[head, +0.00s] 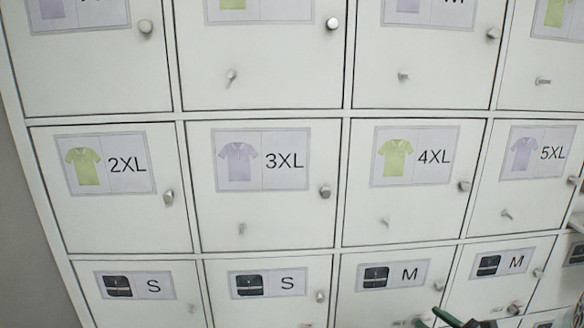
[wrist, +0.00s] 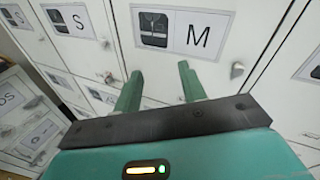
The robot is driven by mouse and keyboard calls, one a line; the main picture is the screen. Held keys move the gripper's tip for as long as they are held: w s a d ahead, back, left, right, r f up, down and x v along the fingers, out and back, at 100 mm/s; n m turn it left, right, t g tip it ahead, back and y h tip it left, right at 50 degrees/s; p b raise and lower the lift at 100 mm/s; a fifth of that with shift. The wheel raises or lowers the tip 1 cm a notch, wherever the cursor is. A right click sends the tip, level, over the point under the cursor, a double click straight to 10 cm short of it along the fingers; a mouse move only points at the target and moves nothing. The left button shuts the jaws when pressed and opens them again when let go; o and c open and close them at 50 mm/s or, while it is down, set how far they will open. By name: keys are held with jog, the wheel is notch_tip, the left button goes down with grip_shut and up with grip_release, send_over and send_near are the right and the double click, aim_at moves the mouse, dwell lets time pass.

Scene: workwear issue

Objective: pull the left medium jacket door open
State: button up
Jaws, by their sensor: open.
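The left medium jacket door (head: 355,310) is a white locker door with a dark jacket picture and an M label, in the lower row of the head view. It looks shut. Its round grey knob (head: 439,285) is at its right side. In the wrist view the door (wrist: 222,100) fills the middle, with its knob (wrist: 237,70) right of my fingers. My gripper (wrist: 160,72) is open and empty, its two green fingers pointing at the door below the label. In the head view the green fingertips (head: 433,320) show at the bottom edge, below the knob.
The right M door has its own knob (head: 515,308). Two S jacket doors, one labelled here (head: 268,284), stand to the left. Shirt doors from 2XL (head: 107,163) to 5XL are above. In the wrist view, another cabinet (wrist: 25,115) stands at the left.

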jog(key=s+a+r+n+g+y, duration=0.1)
jog(key=s+a+r+n+g, duration=0.15)
jog(key=a+n+g, duration=0.35)
jog(key=s+a+r+n+g+y, duration=0.1)
jog(key=s+a+n, duration=0.25)
jog(key=a, duration=0.35)
jog(key=s+a+r+n+g, duration=0.2)
jog(key=s+a+n+g, duration=0.15)
jog(key=a+n, duration=0.3)
jog(key=s+r+n+h, duration=0.6)
jog(key=s+n+h, duration=0.2)
jog(key=n, duration=0.4)
jog(key=shift+s+a+r+n+t+h, duration=0.15)
jog(key=shift+s+r+n+t+h, duration=0.15)
jog(key=shift+r+t+h, duration=0.1)
